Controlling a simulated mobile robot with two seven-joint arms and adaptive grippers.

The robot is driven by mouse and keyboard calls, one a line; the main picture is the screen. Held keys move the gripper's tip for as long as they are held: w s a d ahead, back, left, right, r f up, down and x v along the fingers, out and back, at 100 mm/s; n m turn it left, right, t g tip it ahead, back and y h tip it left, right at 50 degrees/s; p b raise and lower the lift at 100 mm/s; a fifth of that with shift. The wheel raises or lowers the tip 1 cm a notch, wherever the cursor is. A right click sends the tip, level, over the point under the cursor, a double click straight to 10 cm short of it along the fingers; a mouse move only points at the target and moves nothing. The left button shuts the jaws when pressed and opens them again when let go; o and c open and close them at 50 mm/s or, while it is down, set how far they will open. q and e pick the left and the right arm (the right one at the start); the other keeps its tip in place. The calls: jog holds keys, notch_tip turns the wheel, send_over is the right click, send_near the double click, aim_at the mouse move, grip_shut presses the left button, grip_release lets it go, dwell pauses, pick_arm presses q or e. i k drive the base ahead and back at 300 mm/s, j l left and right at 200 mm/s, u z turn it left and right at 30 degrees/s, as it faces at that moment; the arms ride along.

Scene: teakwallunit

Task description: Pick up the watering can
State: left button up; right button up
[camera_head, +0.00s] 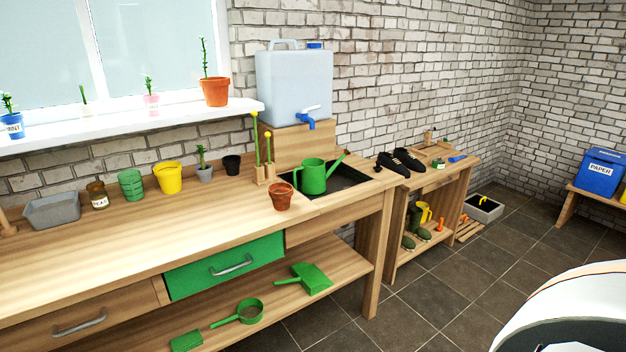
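The green watering can (313,178) stands upright in or at the edge of a dark sink basin (345,179) at the right end of the wooden workbench (225,219). Its spout points up to the right and its handle is on the left. The blue tap of a water container (295,82) is above and behind it. Neither of my grippers is in view. A white rounded part, possibly of my own body, fills the lower right corner.
A terracotta pot (281,196) stands just in front of the can, and a wooden holder with yellow-topped sticks (264,173) is to its left. Several pots line the back of the bench. A lower bench (431,178) with black shoes stands to the right. The tiled floor (440,290) in front is clear.

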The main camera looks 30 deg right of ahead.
aim_at(314, 177)
jog(key=i+l+u, duration=0.1)
jog(key=l+u, duration=0.2)
jog(key=l, duration=0.75)
jog(key=l+u, duration=0.25)
jog(key=l, duration=0.75)
jog(key=k+l+u, duration=0.1)
jog(key=l+u, duration=0.2)
jog(key=l, duration=0.75)
